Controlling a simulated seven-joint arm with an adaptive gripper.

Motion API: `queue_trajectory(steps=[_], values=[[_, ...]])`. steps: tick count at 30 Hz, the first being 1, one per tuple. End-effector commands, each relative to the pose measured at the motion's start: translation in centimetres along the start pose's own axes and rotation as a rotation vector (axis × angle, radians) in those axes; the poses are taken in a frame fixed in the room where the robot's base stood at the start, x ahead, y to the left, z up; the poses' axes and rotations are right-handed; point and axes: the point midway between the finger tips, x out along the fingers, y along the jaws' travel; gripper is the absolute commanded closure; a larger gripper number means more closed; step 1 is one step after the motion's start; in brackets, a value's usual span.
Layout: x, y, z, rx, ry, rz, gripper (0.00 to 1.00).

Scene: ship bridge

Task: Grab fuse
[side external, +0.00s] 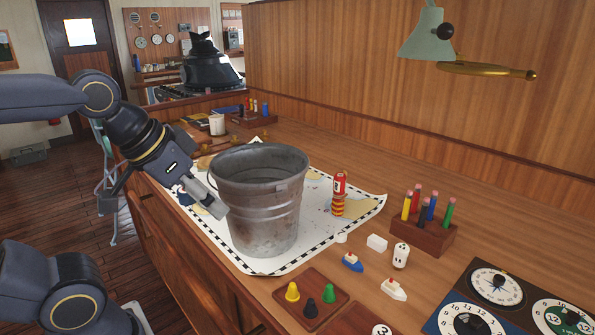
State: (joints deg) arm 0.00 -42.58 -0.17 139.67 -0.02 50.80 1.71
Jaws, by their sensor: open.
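No thing here is plainly marked as a fuse. Possible candidates are a red cylinder with a white label (340,183), standing on an orange-and-dark striped cylinder (338,206) on the chart, and a small white cylinder with dark marks (401,255) standing on the bare wood. My gripper (214,205) is open at the left side of a grey metal bucket (265,215), pointing down and right. Its fingertips overlap the bucket's left edge in the picture; I cannot tell whether they touch it. The bucket lies between my gripper and both cylinders.
The bucket stands on a chart (358,207). A wooden block with coloured pegs (423,238), small toy boats (393,289), a board with coloured cones (311,297) and a dial panel (495,287) fill the right and front. A lamp (426,35) hangs above. The desk's back right is clear.

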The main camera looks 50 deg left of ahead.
Motion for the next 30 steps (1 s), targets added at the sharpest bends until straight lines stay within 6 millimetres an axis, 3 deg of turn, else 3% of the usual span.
queue_trajectory(steps=[4, 8, 12, 15, 18, 21, 24, 30], values=[[-1.1, 0.9, -7.4, 0.069, 0.061, 0.009, 0.4], [0.6, 2.9, -14.4, 0.147, 0.067, 0.037, 0.4], [5.2, 6.2, -20.7, 0.225, 0.042, 0.084, 0.4], [9.8, 9.0, -23.5, 0.271, 0.007, 0.122, 0.4], [14.3, 11.4, -24.5, 0.3, -0.038, 0.154, 0.4], [18.0, 13.2, -24.0, 0.318, -0.09, 0.178, 0.4], [20.4, 14.1, -22.7, 0.329, -0.139, 0.189, 0.4], [23.4, 14.9, -21.4, 0.337, -0.166, 0.194, 0.4]])
